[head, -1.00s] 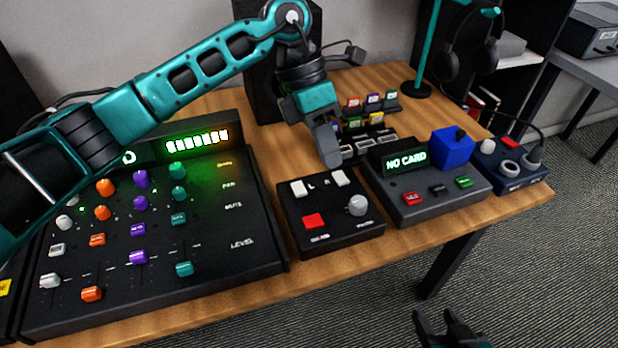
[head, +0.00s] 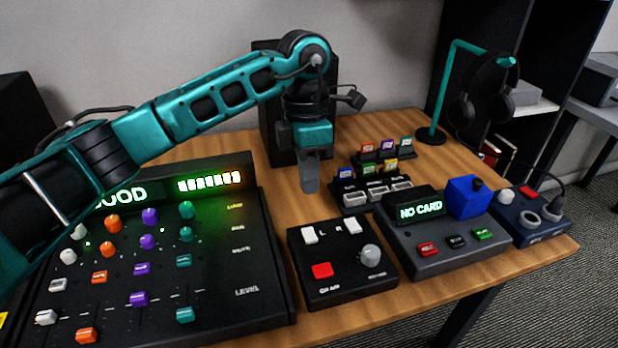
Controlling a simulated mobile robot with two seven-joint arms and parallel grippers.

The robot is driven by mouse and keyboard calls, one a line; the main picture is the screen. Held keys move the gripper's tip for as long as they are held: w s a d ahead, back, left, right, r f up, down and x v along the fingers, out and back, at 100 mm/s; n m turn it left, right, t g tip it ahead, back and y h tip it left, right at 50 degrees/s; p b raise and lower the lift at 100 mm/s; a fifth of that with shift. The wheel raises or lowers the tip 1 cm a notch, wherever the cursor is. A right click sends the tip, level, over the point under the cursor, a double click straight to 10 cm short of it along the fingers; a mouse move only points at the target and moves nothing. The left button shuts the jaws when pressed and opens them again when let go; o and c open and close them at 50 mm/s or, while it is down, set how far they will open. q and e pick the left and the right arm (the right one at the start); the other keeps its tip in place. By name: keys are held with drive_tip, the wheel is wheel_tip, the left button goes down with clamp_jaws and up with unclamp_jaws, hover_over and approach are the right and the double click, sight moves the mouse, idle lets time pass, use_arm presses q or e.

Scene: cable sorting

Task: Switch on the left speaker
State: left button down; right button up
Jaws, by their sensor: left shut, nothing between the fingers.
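A small black control box (head: 342,290) stands at the table's front middle. It has a white switch by the letter L (head: 309,235), a white switch by the letter R (head: 353,226), a red button (head: 322,270) and a grey knob (head: 370,255). My left gripper (head: 309,188) is shut and empty, fingers pointing down. In the picture it is just above the L switch, apart from it. A black speaker (head: 268,110) stands behind my left arm, partly hidden. A dark box at the far left edge (head: 22,118) may be the other speaker. My right gripper is out of view.
A mixer (head: 255,290) with a lit green display lies left of the box. A card unit (head: 440,255) reading NO CARD and a blue box (head: 527,222) stand right. Card racks (head: 350,195) and a headphone stand (head: 430,133) are behind.

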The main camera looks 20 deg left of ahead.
sight(311, 238)
use_arm(q)
drive_tip(key=f, duration=0.7)
drive_tip(key=s+f+b, duration=0.1)
drive_tip(key=f, duration=0.3)
drive_tip(key=shift+s+d, duration=0.1)
drive_tip(key=shift+d, duration=0.25)
drive_tip(key=shift+s+f+t+b, duration=0.1)
drive_tip(key=shift+f+t+b, duration=0.2)
drive_tip(key=shift+b, duration=0.05)
drive_tip(key=shift+r, duration=0.15)
